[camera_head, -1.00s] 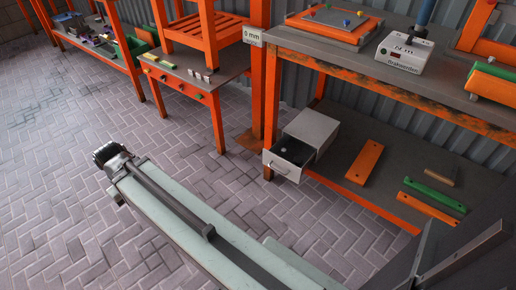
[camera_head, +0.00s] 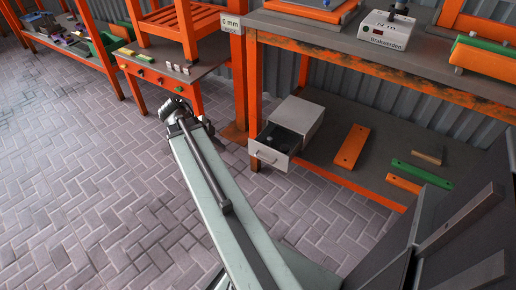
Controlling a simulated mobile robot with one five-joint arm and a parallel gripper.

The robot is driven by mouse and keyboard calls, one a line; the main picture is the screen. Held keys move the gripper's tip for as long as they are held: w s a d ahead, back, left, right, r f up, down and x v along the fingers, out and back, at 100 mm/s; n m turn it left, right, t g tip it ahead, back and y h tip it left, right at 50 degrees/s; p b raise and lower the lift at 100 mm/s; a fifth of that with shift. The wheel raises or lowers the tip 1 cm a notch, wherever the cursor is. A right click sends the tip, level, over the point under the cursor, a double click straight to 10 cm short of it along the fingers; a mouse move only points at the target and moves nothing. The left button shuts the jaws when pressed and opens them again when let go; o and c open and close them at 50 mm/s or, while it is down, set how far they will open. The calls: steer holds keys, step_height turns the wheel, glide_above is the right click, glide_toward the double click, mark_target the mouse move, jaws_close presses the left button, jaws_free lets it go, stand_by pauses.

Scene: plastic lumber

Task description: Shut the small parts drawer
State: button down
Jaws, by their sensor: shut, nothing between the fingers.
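The small parts drawer (camera_head: 270,155) is a grey drawer with a handle on its front. It is pulled out of a grey metal cabinet (camera_head: 299,116) on the lower shelf of the workbench, and small dark contents show inside. My gripper (camera_head: 174,108) is at the far end of my pale arm, left of the drawer and apart from it. It is shut and holds nothing. The fingertips are small and dark in this view.
The lower shelf (camera_head: 340,160) also bears an orange plank (camera_head: 351,146), a green plank (camera_head: 421,174) and a short orange piece (camera_head: 403,184). An orange bench leg (camera_head: 253,90) stands just behind the drawer front. The paved floor left of my arm is clear.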

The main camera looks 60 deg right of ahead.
steer(key=s+d+m+g, duration=0.1)
steer(key=s+d+m, duration=0.4)
steer(key=m, duration=0.1)
steer(key=b, duration=0.8)
glide_toward(265, 150)
steer(key=shift+h, duration=0.3)
steer(key=x, duration=0.4)
steer(key=shift+s+f, duration=0.15)
steer(key=shift+f, duration=0.3)
